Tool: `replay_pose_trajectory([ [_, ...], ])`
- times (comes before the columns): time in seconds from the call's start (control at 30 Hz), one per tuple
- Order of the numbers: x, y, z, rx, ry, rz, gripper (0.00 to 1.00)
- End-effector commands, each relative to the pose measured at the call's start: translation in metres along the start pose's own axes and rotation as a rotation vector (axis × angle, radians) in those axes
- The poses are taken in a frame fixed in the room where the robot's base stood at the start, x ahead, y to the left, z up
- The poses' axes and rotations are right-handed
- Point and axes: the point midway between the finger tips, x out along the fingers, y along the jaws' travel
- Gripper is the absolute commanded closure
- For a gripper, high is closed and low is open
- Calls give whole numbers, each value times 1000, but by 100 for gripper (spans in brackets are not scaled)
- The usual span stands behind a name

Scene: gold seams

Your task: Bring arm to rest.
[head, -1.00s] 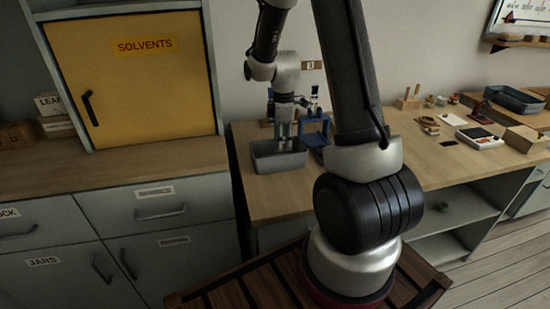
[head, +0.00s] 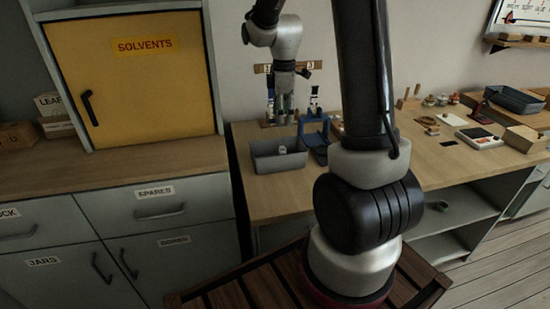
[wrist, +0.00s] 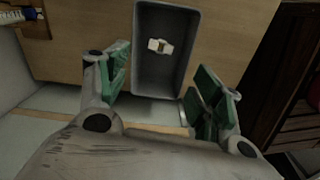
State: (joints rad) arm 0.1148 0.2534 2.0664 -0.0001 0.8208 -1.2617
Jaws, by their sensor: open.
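My gripper (head: 281,112) is open and empty. In the head view it hangs fingers down, above and behind the grey bin on the workbench. In the wrist view its two green-padded fingers (wrist: 160,95) are spread wide, with the grey bin (wrist: 142,70) seen between and beyond them. A small white object (wrist: 160,46) lies inside the bin; it also shows in the head view (head: 283,150). The gripper touches neither the bin nor the white object, as far as I can see.
A blue stand (head: 314,135) is right of the bin on the workbench (head: 290,196). A white device (head: 479,138) and a dark blue tray (head: 515,99) are further right. A yellow solvents cabinet (head: 140,85) stands left. My arm hides part of the bench.

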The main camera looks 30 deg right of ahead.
Motion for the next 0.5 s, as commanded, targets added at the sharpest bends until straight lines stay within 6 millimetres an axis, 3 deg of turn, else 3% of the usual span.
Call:
replay_pose_trajectory([
  [0.2,-25,0,0,0,0,-1,34],
  [0.5,-28,0,0,0,0,-2,34],
])
